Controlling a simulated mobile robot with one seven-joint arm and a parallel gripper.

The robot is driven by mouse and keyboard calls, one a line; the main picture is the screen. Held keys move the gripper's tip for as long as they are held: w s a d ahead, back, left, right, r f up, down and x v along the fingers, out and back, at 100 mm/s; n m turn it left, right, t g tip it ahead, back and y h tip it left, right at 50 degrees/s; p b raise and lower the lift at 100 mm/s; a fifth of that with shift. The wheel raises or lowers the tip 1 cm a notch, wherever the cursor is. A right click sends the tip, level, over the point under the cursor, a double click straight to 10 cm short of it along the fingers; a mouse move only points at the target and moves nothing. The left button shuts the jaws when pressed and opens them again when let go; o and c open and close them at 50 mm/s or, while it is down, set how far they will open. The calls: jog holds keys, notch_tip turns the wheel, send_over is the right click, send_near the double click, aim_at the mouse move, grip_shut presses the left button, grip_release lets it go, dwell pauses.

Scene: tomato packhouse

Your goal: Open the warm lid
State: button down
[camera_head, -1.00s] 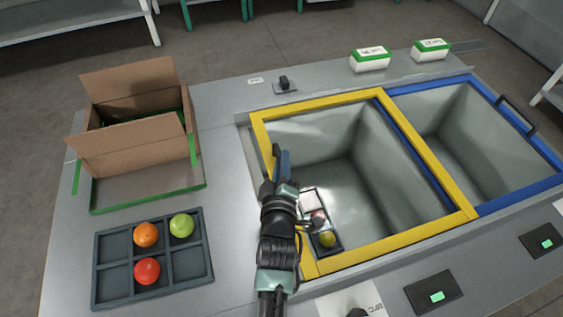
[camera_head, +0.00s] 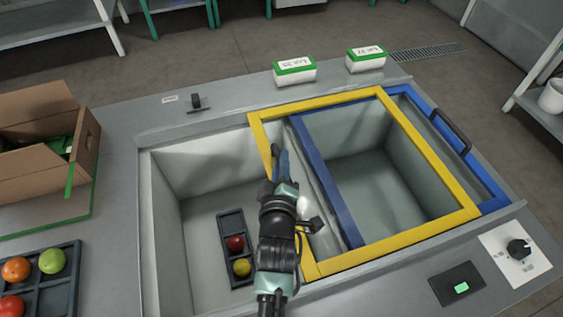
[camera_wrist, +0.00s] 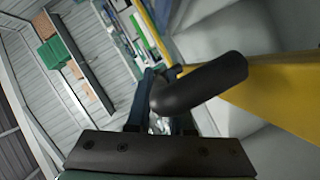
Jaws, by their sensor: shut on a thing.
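The yellow-framed lid (camera_head: 400,248), the warm-coloured one, lies over the right part of the chest, overlapping the blue-framed lid (camera_head: 487,190). The left well (camera_head: 205,180) is uncovered. My gripper (camera_head: 279,165) is at the left side of the yellow frame, shut on its dark handle. In the wrist view the handle (camera_wrist: 205,85) is a black bar in front of the yellow frame (camera_wrist: 280,95), with my gripper (camera_wrist: 160,105) around it. My gripper hides part of the frame's left side in the head view.
A dark tray (camera_head: 225,222) with a red and a yellow fruit lies in the left well. A cardboard box (camera_head: 40,150) and a divided fruit tray (camera_head: 62,290) stand left. Two green-and-white boxes (camera_head: 294,72) (camera_head: 366,60) stand at the back. A knob (camera_head: 518,248) is front right.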

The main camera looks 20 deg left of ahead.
jog(key=shift+w+d, duration=0.2)
jog(key=shift+d, duration=0.2)
jog(key=shift+a, duration=0.1)
jog(key=c, duration=0.8)
grip_release()
jog(key=p+v, duration=0.2)
jog(key=v, duration=1.1)
